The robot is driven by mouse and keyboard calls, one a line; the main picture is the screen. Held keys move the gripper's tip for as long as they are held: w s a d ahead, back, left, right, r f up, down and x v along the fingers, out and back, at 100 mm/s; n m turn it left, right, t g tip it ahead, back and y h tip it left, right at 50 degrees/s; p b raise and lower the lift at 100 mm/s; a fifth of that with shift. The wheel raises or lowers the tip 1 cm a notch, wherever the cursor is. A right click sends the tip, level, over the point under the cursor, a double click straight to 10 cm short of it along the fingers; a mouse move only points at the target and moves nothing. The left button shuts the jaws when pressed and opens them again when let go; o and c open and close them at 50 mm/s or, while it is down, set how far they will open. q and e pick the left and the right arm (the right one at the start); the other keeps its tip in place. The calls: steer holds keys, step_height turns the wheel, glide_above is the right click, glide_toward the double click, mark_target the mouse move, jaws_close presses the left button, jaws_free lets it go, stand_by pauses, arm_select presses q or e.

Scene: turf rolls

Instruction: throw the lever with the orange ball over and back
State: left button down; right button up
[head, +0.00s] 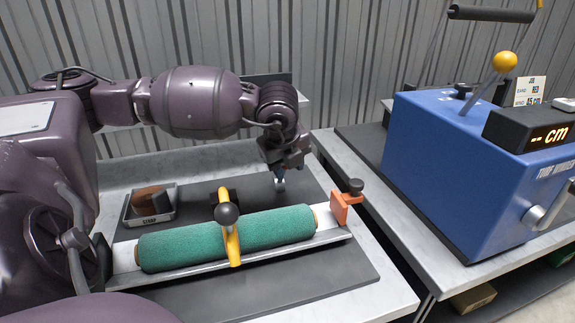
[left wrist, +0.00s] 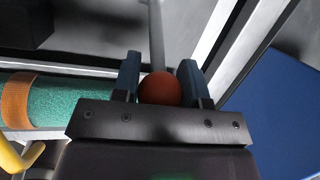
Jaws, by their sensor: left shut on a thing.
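The grey lever rod (left wrist: 156,35) runs from the ball up the picture. My right gripper is in neither view.
The green turf roll (head: 180,245) lies in a metal cradle under a yellow clamp (head: 232,241) with a black knob. An orange end stop (head: 338,208) stands at right. A scrap tray (head: 150,218) is at left. A blue machine (head: 430,160) has another lever with a yellow ball (head: 504,62).

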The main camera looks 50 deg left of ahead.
arm_select(q)
steer(key=shift+s+f, duration=0.1)
steer(key=shift+f, duration=0.05)
steer(key=c, duration=0.7)
jaws_free()
steer(key=shift+a, duration=0.1)
steer(key=p+v, duration=0.2)
steer(key=v, duration=0.9)
